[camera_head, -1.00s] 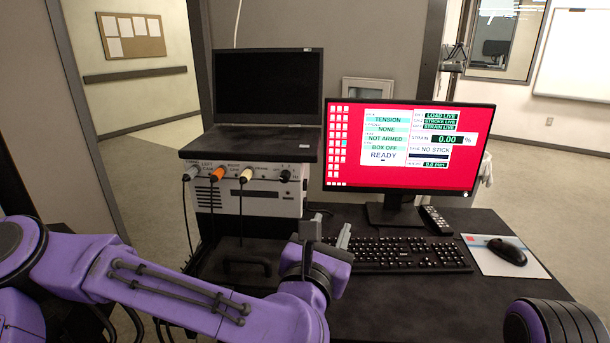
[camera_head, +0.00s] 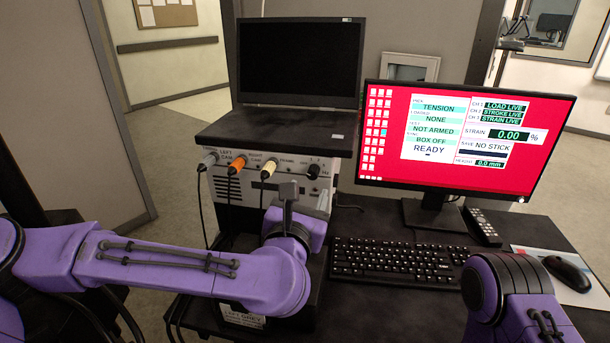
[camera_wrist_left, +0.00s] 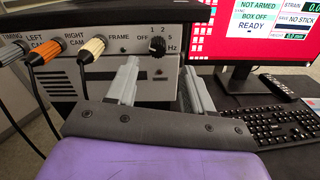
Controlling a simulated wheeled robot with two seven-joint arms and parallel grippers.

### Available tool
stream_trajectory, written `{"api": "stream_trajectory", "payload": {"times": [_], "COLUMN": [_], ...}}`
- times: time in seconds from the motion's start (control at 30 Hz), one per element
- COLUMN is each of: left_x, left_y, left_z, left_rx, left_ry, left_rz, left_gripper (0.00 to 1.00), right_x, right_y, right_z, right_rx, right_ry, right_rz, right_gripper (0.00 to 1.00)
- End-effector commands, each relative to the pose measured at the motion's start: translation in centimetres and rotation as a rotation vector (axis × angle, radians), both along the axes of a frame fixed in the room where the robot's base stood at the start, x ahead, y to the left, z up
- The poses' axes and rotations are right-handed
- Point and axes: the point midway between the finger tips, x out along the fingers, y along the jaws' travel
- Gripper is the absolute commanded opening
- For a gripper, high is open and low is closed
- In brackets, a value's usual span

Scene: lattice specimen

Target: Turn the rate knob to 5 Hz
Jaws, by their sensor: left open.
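The rate knob (camera_wrist_left: 157,45) is a small black knob on the light box front, with OFF, 1, 2, 5 and Hz printed around it. It also shows in the head view (camera_head: 313,171), at the right end of the panel. Its pointer is too small to read. My left gripper (camera_wrist_left: 160,72) is open and empty, its two grey fingers spread and pointing at the panel just below the knob, apart from it. In the head view the left gripper (camera_head: 288,192) is in front of the box's right part. My right gripper is out of view.
The control box (camera_head: 238,187) has grey, orange and cream plugs with cables on its left. The monitor (camera_head: 465,140), keyboard (camera_head: 395,262), remote (camera_head: 483,227) and mouse (camera_head: 566,273) are to the right.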

Motion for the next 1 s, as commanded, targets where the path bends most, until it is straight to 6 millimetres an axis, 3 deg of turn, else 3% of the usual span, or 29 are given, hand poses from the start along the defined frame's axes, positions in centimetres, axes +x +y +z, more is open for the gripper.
{"api": "stream_trajectory", "payload": {"times": [0.1,0.3,0.63,0.67,0.8,1.0], "left_x": [2.7,5.8,6.5,6.5,6.5,6.5], "left_y": [-0.4,-0.9,-1.0,-1.0,-1.0,-1.0], "left_z": [0.3,0.2,0.0,0.0,0.0,0.1], "left_rx": [-0.001,0.000,0.000,0.000,0.000,0.005], "left_ry": [0.001,0.000,-0.001,-0.001,-0.001,-0.002], "left_rz": [0.004,0.003,0.003,0.003,0.003,0.003], "left_gripper": [0.52,0.52,0.52,0.45,0.00,0.00], "right_x": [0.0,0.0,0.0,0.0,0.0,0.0], "right_y": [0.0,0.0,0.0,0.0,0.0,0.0], "right_z": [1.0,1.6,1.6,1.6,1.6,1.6], "right_rx": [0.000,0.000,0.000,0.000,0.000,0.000], "right_ry": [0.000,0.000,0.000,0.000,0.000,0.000], "right_rz": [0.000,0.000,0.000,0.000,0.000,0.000], "right_gripper": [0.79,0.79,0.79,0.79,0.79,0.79]}}
